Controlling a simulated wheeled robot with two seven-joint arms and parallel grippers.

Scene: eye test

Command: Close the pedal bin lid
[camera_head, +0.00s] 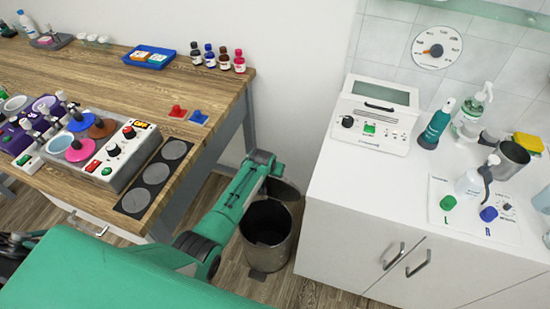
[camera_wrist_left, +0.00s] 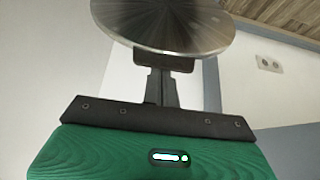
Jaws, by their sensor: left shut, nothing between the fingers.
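The pedal bin (camera_head: 268,240) stands on the floor between the wooden table and the white cabinet. Its top is open and its inside looks dark. Its round lid (camera_head: 284,190) is raised and tilted at the back right of the opening. My left arm reaches over the bin from the front. In the left wrist view, my left gripper (camera_wrist_left: 163,68) is shut and empty, with its fingertips close to the round metallic lid (camera_wrist_left: 170,25). I cannot tell whether they touch it. In the head view the fingers are not clearly visible. My right gripper is not in view.
The wooden table (camera_head: 185,75) on the left carries a button panel, small bottles and a blue tray (camera_head: 149,57). The white cabinet (camera_head: 345,235) stands close to the bin's right, with bottles and a device on top. Some bare floor (camera_head: 228,190) shows around the bin.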

